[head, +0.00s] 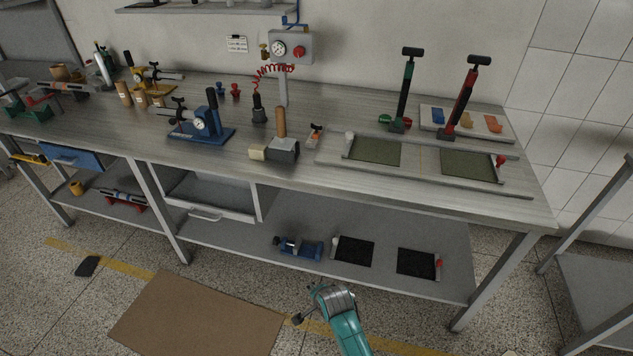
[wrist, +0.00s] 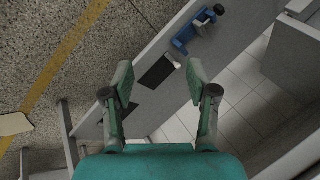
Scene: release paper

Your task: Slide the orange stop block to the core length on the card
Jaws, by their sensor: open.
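A small orange block (head: 315,138) with a black knob stands on the bench, by the left end of a long grey plate; it looks like the stop block, but its scale marks are too small to read. A white card (head: 237,44) is on the wall behind the bench, its writing unreadable. My gripper (head: 303,302) is low in front of the bench, well apart from the block. In the wrist view my gripper (wrist: 160,84) has its fingers spread with nothing between them. Neither block nor card shows in the wrist view.
The grey plate (head: 420,155) bears two green panels. Two black-handled tools (head: 408,90) (head: 466,95) stand behind it. A blue press (head: 205,125) and a grey block with a wooden handle (head: 284,148) are left of the orange block. The lower shelf (head: 235,228) holds a blue clamp and dark mats.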

